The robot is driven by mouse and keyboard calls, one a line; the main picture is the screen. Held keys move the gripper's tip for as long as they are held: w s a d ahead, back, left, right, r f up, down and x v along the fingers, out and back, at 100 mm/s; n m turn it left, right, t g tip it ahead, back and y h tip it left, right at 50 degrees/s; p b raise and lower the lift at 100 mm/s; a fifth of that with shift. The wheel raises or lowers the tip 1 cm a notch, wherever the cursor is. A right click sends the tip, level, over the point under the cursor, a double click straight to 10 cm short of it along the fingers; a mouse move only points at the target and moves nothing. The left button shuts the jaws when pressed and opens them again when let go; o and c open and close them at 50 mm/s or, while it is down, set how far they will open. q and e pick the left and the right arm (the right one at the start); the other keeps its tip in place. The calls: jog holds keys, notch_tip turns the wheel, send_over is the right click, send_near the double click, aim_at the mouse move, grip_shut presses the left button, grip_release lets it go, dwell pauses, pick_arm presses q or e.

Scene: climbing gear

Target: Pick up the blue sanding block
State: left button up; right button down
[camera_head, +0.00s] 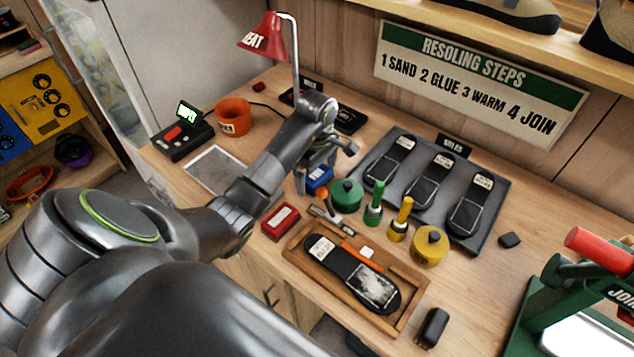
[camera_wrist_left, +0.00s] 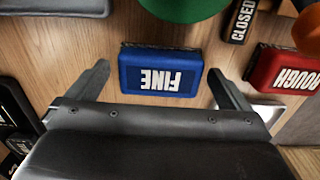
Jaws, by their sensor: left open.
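The blue sanding block (camera_head: 319,178) lies on the wooden workbench, partly hidden by my left gripper in the head view. In the left wrist view the blue block (camera_wrist_left: 160,72) is marked FINE and sits just ahead of the jaws, roughly centred between the fingertips. My left gripper (camera_head: 330,152) is above and behind the block. Its two fingers also show in the left wrist view (camera_wrist_left: 158,78), spread open with one on each side of the block and nothing held. Whether the fingers touch the block cannot be told. My right gripper is not in view.
A red block (camera_head: 281,221) marked ROUGH lies nearby. A green round tin (camera_head: 346,194) stands close beside the blue block. A wooden tray (camera_head: 413,319) holds a sole. A grey mat (camera_head: 497,213) with several soles is behind. A red lamp (camera_head: 264,38) stands at the back.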

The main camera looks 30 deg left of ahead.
pick_arm(q)
jog(key=shift+f, duration=0.35)
jog(key=c, duration=0.9)
jog(key=shift+c, duration=0.2)
jog(key=shift+r, duration=0.15)
